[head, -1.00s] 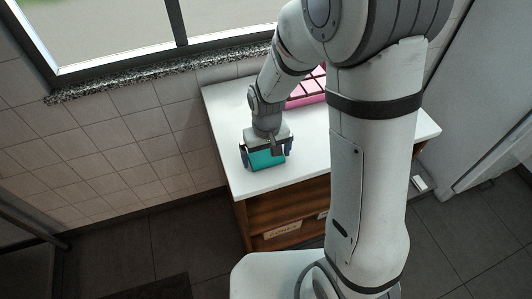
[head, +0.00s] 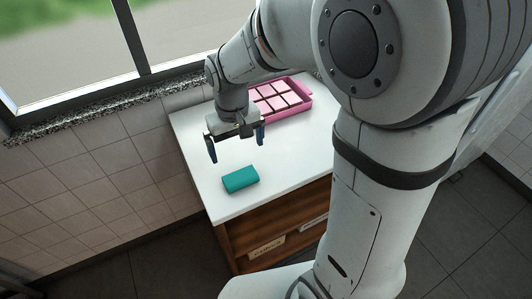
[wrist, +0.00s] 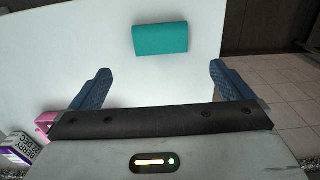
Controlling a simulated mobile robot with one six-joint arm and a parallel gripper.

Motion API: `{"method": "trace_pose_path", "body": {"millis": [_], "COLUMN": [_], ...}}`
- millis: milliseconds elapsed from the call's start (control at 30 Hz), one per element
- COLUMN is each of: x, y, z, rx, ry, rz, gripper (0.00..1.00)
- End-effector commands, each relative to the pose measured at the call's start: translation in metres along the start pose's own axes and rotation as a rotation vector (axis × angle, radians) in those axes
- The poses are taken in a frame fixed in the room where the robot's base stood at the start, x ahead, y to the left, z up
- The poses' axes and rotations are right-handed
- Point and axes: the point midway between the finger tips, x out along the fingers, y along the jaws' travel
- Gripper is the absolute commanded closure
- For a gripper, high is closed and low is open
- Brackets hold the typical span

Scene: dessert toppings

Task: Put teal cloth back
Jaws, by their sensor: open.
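The teal cloth (head: 240,179), a folded rectangular block, lies flat on the white counter top near its front-left corner. It also shows in the wrist view (wrist: 160,39), beyond the fingertips and between their lines. My gripper (head: 236,149) is open and empty, above the counter and behind the cloth, apart from it. Its two blue fingers (wrist: 158,78) are spread wide in the wrist view, with only bare counter between them.
A pink compartmented tray (head: 281,101) stands on the counter behind my gripper, and its edge shows in the wrist view beside a labelled box (wrist: 18,150). The white counter (head: 200,134) is clear around the cloth. A tiled wall (head: 122,166) and window ledge border it on the left.

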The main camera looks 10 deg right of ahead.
Motion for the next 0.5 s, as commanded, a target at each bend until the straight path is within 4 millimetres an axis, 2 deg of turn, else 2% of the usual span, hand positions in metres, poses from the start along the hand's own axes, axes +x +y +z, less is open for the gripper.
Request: {"method": "trace_pose_path", "body": {"millis": [167,300,500], "x": [-0.021,-0.045,-0.061], "y": [0.023,0.051,0.076], "z": [0.024,0.065,0.122], "rx": [0.052,0.131,0.229], "ry": [0.048,0.118,0.203], "rz": [0.0,0.006,0.024], "gripper": [0.0,0.0,0.0]}}
